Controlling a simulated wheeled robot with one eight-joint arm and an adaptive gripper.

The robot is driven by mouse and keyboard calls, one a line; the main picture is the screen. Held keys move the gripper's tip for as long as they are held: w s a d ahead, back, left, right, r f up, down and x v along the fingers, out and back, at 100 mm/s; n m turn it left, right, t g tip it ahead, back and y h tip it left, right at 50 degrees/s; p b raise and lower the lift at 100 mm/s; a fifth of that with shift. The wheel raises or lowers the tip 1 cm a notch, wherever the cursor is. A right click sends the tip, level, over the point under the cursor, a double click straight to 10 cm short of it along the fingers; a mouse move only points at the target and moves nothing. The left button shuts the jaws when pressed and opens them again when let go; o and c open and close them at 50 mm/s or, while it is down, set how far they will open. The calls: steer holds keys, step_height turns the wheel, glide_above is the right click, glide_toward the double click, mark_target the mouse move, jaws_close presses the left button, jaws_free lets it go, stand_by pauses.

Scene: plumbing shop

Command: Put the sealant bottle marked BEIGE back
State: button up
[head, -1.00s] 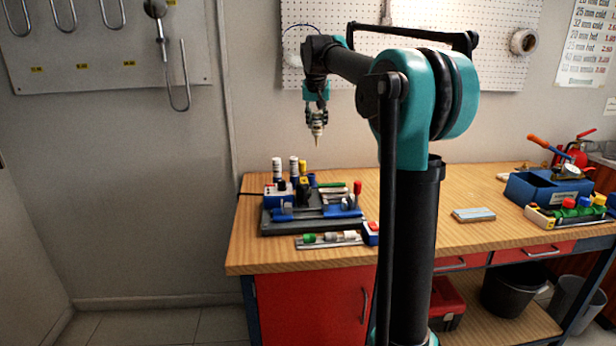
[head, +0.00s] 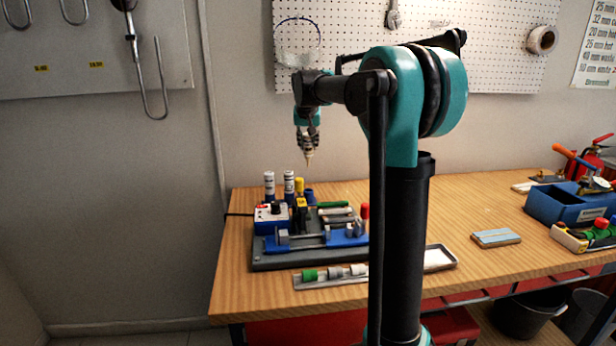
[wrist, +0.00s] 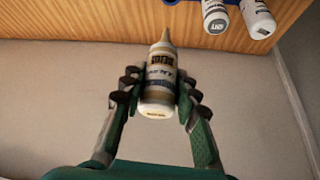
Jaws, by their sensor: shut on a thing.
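My gripper (wrist: 155,98) is shut on a sealant bottle (wrist: 158,85), white with a tan band and a pale nozzle. The print on its label is too blurred to read surely. In the head view my gripper (head: 307,138) holds the bottle (head: 308,152) nozzle down in the air above the back of the bench. Two white bottles, a left one (head: 269,185) and a right one (head: 289,184), stand upright below it, at the back left of the bench. Two white bottles also show at the top of the wrist view (wrist: 215,14), (wrist: 258,17), apart from the held one.
A dark base plate (head: 262,262) with a blue fixture (head: 345,238) and small tools lies below the gripper. A rail with fittings (head: 320,278) lies in front. A blue bin (head: 545,205) stands at the right. The wooden bench top (head: 420,205) is largely clear at the middle back.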

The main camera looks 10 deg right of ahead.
mark_target(307, 152)
step_height(307, 152, down, 12)
steer(key=shift+r, duration=0.2)
steer(key=shift+f, duration=0.6)
steer(key=o, duration=0.9)
steer(key=shift+c, duration=0.2)
steer(key=v, duration=1.3)
steer(key=shift+w+r, duration=0.15)
steer(key=shift+r, duration=0.05)
